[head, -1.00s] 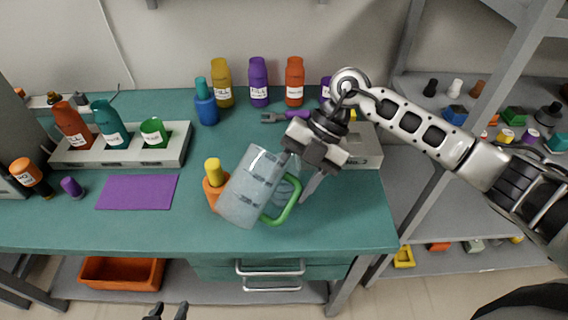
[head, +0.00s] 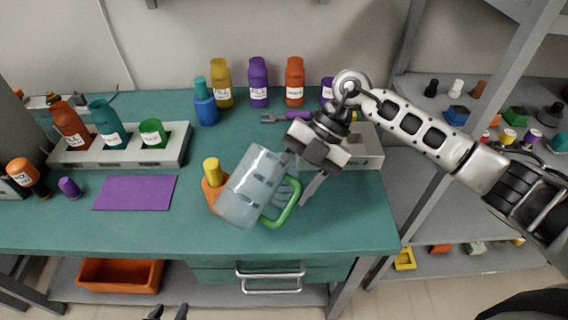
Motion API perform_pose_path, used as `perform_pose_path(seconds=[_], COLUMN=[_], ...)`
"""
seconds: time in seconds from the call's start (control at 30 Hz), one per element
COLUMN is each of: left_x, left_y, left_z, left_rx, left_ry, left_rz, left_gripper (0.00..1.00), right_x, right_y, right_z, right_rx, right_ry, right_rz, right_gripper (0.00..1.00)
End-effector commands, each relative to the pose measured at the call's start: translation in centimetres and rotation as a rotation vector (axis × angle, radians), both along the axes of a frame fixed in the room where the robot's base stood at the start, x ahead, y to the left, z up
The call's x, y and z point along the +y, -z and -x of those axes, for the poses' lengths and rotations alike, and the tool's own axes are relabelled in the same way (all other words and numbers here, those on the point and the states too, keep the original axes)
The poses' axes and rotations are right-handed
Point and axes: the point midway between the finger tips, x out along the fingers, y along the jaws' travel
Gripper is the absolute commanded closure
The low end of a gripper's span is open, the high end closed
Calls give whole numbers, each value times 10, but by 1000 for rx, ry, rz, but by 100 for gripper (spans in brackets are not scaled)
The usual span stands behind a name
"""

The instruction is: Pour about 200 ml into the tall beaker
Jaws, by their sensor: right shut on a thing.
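A translucent jug (head: 250,190) with dark marks and a green handle (head: 284,206) is tilted above the front middle of the bench. My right gripper (head: 304,172) is at its upper right side and shut on it. A second clear surface (head: 286,188) shows behind the handle; I cannot tell whether it is another beaker or part of the jug. I cannot make out a liquid level or a stream. My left gripper (head: 167,313) shows only as two separated fingertips at the bottom edge, open and empty, in front of the bench.
An orange bottle with a yellow cap (head: 213,185) stands close behind the jug's left side. A purple mat (head: 135,193) lies at left. A grey rack (head: 120,154) holds several containers. Bottles, including a blue one (head: 205,105), line the back. A grey box (head: 366,148) stands at right.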

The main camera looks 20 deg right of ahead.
Motion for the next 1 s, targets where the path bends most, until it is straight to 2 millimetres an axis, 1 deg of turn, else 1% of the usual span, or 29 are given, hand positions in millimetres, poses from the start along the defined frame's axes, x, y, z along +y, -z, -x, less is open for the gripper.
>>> perform_pose_path(seconds=[0.87, 0.9, 0.93, 1.0], left_x=[-1, -1, -1, 4], left_y=[4, 1, -7, -29], left_z=[0, 0, 0, 4], left_rx=[-1, 0, -1, 10], left_ry=[2, 3, 4, -4], left_rz=[2, 3, 2, -10], left_gripper=[64, 64, 64, 64], right_x=[1, 1, 1, 1], right_y=[2, 0, -7, -30], right_z=[0, 0, 0, 1], right_rx=[21, 19, 5, -71], right_ry=[-2, -2, -4, -9], right_rz=[-36, -33, -15, 88], right_gripper=[100, 100, 100, 100])
